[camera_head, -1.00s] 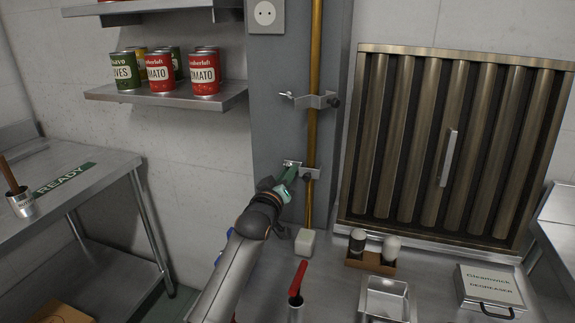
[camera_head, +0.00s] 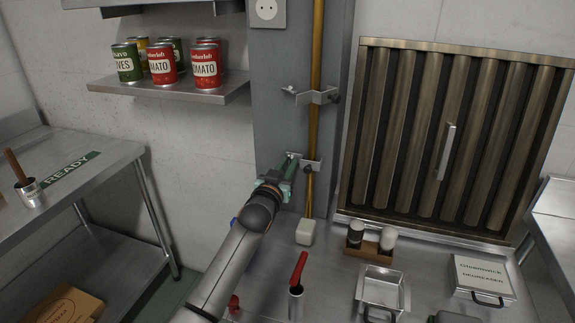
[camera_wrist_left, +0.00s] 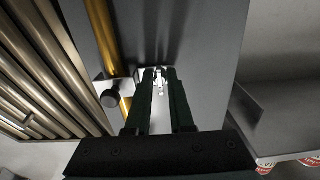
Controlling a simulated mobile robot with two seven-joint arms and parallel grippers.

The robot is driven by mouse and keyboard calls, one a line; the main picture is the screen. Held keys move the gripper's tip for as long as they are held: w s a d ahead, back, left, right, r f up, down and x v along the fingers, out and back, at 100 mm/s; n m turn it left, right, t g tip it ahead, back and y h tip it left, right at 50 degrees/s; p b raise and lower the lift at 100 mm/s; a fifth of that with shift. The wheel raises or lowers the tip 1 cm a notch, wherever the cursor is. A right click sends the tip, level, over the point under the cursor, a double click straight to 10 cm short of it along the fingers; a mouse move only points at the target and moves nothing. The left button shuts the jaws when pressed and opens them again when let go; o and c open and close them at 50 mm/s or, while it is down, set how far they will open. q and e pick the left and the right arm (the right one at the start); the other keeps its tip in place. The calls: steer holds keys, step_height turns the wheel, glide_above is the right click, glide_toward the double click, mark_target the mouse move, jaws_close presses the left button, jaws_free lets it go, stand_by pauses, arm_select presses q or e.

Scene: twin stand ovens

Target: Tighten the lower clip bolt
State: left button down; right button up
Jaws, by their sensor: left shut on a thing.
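The lower clip (camera_head: 312,164) is a small metal bracket on the brass pipe (camera_head: 315,60), at the front of the grey column. My left gripper (camera_head: 291,163) reaches it from below, with its green fingers at the clip's left end. In the left wrist view the fingers (camera_wrist_left: 160,84) are shut on a small bright metal piece, seemingly the clip bolt, mostly hidden between them. The dark round knob (camera_wrist_left: 110,98) of the clip sits beside the fingers, apart from them, next to the pipe. My right gripper is not in view.
The upper clip (camera_head: 316,96) is above on the same pipe. A shelf (camera_head: 170,90) with cans is at the left. On the steel counter are a white block (camera_head: 305,232), a red-handled item (camera_head: 298,270), a shaker rack (camera_head: 369,252), a metal pan (camera_head: 383,290) and a degreaser case (camera_head: 483,277).

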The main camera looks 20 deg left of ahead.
arm_select(q)
steer(key=shift+f, duration=0.1)
steer(key=c, duration=0.8)
jaws_free()
steer(key=shift+o, duration=0.2)
